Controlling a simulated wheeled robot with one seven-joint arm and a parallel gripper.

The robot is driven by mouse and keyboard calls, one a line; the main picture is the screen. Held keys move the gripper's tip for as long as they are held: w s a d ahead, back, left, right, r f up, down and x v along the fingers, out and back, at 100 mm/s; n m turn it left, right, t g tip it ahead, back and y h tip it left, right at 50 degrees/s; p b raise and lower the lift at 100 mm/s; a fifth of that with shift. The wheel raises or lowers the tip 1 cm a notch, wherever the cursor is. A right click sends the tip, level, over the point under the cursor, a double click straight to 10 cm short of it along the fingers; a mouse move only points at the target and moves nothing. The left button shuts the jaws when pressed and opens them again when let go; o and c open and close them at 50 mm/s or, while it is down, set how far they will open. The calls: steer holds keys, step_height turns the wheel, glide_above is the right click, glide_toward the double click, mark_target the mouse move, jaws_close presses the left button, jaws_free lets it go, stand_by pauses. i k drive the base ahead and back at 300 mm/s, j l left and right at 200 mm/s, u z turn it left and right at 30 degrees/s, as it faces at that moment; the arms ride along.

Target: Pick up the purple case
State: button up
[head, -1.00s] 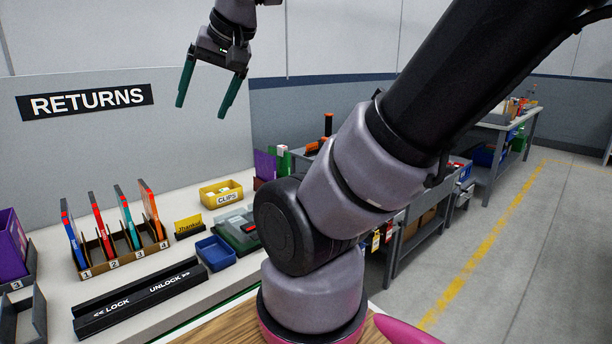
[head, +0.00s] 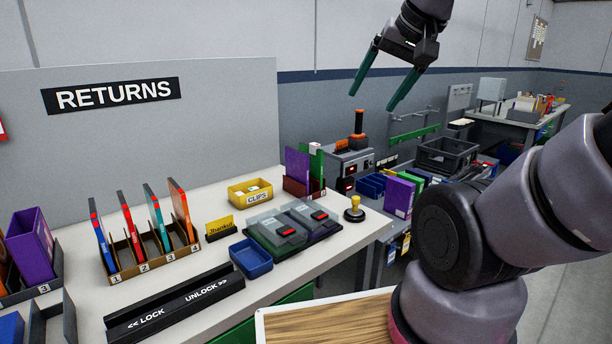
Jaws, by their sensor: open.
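Several purple cases are in view; I cannot tell which one the task means. One purple case (head: 31,248) stands in a grey holder marked 3 at the left end of the counter. Another purple case (head: 297,166) stands beside a green one in a small dark holder at the counter's back right. A third purple case (head: 398,196) stands upright on the bench behind, beside green and white ones. My gripper (head: 371,101) is open and empty, high above the counter's back right. Its two green fingers point down to the left, apart from every case.
The counter holds a slotted rack (head: 120,266) of coloured cases, a yellow clips bin (head: 240,191), a blue tray (head: 250,258), two clear-lidded boxes (head: 290,228) and a black lock/unlock bar (head: 160,313). A black crate (head: 446,156) sits on the bench behind.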

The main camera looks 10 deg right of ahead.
mark_target(296, 162)
steer(key=u, duration=3.15)
steer(key=z, duration=0.7)
steer(key=k+l+z, duration=0.1)
steer(key=l+z, duration=0.25)
steer(key=k+l+z, duration=0.1)
steer(key=l+z, duration=0.7)
steer(key=l, duration=1.1)
steer(key=k, duration=0.05)
